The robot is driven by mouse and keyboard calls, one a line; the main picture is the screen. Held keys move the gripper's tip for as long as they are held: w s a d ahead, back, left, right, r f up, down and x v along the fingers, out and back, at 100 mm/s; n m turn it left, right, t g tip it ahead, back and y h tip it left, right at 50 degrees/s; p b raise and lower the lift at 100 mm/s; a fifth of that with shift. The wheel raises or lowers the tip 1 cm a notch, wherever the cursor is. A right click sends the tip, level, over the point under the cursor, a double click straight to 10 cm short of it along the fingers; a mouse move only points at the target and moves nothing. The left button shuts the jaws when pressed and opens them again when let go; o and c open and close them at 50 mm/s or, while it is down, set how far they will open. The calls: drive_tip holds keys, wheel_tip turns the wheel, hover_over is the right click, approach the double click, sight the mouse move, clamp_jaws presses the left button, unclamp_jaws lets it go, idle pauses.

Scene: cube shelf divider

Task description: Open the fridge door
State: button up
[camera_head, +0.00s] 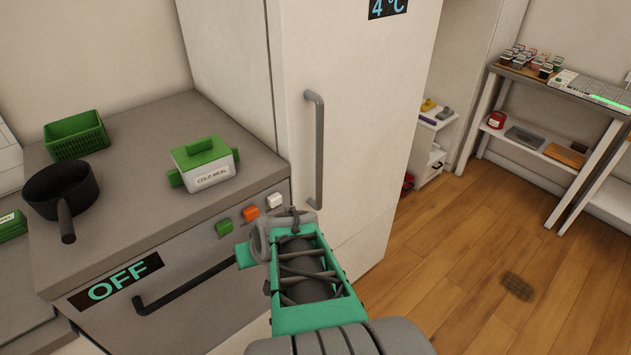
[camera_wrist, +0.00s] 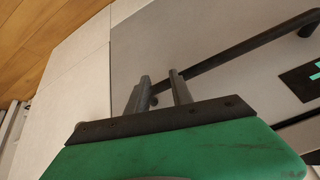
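The white fridge (camera_head: 375,110) stands in the middle of the head view with its door shut. Its grey upright handle (camera_head: 318,150) is on the left side of the door. My gripper (camera_wrist: 157,84) shows in the wrist view with two dark fingers apart. It points at the grey oven front, near one end of the dark oven handle (camera_wrist: 235,48). I cannot tell whether the fingers touch that handle. In the head view my wrist is below and left of the fridge handle and hides the fingers. The fridge handle does not show clearly in the wrist view.
The counter (camera_head: 130,195) left of the fridge holds a pan (camera_head: 60,188), a green basket (camera_head: 76,136) and a cold-meal dish (camera_head: 205,164). The oven display (camera_head: 115,281) reads OFF. Wooden floor (camera_head: 450,270) right of the fridge is open, with shelves (camera_head: 545,140) behind.

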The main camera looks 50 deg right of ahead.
drive_tip(key=s+d+f+m+h+b, duration=0.1)
drive_tip(key=s+d+f+m+b, duration=0.15)
drive_tip(key=d+f, duration=0.4)
drive_tip(key=m+t+h, duration=0.1)
drive_tip(key=t+h, duration=0.5)
drive_tip(key=h, duration=0.5)
approach(320, 160)
drive_tip(key=x, duration=0.3)
drive_tip(key=p+x, duration=0.1)
drive_tip(key=x, duration=0.6)
drive_tip(key=shift+p, duration=0.35)
drive_tip(key=shift+w+d, duration=0.35)
clamp_jaws()
